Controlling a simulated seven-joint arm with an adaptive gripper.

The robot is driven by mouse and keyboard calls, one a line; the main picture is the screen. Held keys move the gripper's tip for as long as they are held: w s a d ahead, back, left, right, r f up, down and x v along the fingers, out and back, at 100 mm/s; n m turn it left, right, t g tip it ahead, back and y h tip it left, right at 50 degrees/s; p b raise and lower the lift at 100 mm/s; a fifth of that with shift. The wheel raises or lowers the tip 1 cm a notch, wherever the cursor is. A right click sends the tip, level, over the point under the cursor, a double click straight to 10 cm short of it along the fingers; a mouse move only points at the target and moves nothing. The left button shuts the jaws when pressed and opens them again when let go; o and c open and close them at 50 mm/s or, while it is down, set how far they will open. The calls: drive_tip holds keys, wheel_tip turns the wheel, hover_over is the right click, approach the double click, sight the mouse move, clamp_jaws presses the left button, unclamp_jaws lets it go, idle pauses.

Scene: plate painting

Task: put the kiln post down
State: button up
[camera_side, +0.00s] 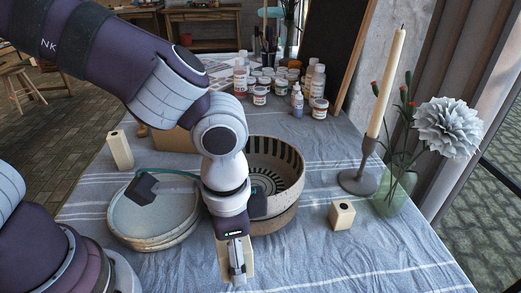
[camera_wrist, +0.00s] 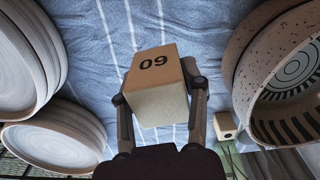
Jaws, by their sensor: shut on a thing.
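My gripper (camera_side: 238,268) is shut on a pale kiln post (camera_wrist: 158,98), with one finger on each side of it in the wrist view. The post's end face carries dark digits that read "09" in this picture. In the side view the held post (camera_side: 222,262) is partly hidden by my gripper, in front of the plates and bowl. I cannot tell whether its lower end touches the cloth. Another pale post (camera_side: 120,150) stands at the left behind the plates. A shorter one (camera_side: 341,215) stands at the right; a small block with a hole also shows in the wrist view (camera_wrist: 225,125).
Stacked plates (camera_side: 152,243) stand left of my gripper and a striped bowl (camera_side: 285,210) stands close behind it. A candle holder (camera_side: 358,181) and a glass vase (camera_side: 394,193) are at the right. Paint jars (camera_side: 260,96) crowd the back. The front cloth (camera_side: 330,265) is clear.

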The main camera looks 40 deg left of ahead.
drive_tip(key=w+a+r+n, duration=0.4)
drive_tip(key=w+a, duration=0.2)
drive_tip(key=a, duration=0.2)
drive_tip(key=w+a+r+n, duration=0.3)
drive_tip(key=w+a+r, duration=0.15)
drive_tip(key=a, duration=0.35)
drive_tip(key=m, duration=0.7)
hover_over(239, 288)
drive_tip(key=s+d, duration=0.1)
wheel_tip(239, 288, down, 8)
drive_tip(key=shift+r, duration=0.2)
wheel_tip(239, 288, down, 10)
drive_tip(key=shift+r, duration=0.15)
drive_tip(key=o, duration=1.2)
drive_tip(key=shift+f, duration=0.2)
